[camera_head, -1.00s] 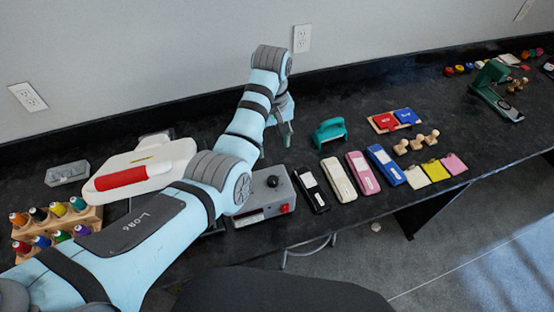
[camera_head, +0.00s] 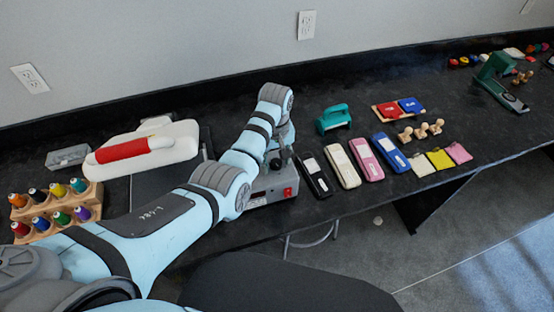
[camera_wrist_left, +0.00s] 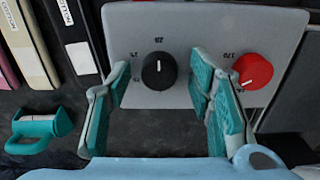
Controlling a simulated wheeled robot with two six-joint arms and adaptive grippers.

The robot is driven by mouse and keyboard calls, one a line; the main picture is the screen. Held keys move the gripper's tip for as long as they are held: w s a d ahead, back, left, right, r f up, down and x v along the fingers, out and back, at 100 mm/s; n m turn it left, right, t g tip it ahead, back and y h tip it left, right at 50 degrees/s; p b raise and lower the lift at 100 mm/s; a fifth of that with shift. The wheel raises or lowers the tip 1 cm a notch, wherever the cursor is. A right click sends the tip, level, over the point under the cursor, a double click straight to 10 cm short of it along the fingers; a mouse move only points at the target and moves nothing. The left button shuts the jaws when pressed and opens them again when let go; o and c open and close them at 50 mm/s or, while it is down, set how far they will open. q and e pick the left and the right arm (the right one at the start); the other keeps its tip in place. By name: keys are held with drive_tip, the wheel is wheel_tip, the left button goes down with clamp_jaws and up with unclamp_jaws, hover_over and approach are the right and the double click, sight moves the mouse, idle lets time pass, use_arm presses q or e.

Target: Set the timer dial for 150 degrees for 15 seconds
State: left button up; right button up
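A grey control box (camera_head: 268,190) sits near the front edge of the black table, partly hidden by my left arm. In the left wrist view the box (camera_wrist_left: 180,14) carries a round black dial (camera_wrist_left: 159,71) and a round red dial (camera_wrist_left: 252,71), each with a white pointer line. Small numbers above them are hard to read. My left gripper (camera_head: 276,160) is at the box. In the left wrist view its teal-padded fingers (camera_wrist_left: 160,78) are open on either side of the black dial, with gaps showing. The red dial is outside the right finger. My right gripper is not in view.
A white press with a red handle (camera_head: 122,150) stands left of the box. Black (camera_head: 313,175), cream, pink and blue packs lie close to its right. A teal handled tool (camera_head: 333,119) stands behind them. Spools (camera_head: 59,189) fill a wooden rack at left.

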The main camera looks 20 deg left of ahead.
use_arm(q)
drive_tip(key=c, duration=1)
drive_tip(key=shift+o, duration=0.2)
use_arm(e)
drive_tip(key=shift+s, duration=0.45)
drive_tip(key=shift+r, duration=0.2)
use_arm(q)
drive_tip(key=shift+r+n+p, duration=0.15)
drive_tip(key=shift+n+p, duration=0.95)
drive_tip(key=shift+n, duration=0.2)
drive_tip(key=n+p, duration=0.1)
drive_tip(key=n, duration=0.1)
drive_tip(key=shift+n, duration=0.3)
drive_tip(key=n, duration=0.2)
drive_tip(key=shift+n+p, duration=0.3)
drive_tip(key=shift+n, duration=0.1)
drive_tip(key=shift+f+n, duration=0.2)
drive_tip(key=shift+n, duration=1.7)
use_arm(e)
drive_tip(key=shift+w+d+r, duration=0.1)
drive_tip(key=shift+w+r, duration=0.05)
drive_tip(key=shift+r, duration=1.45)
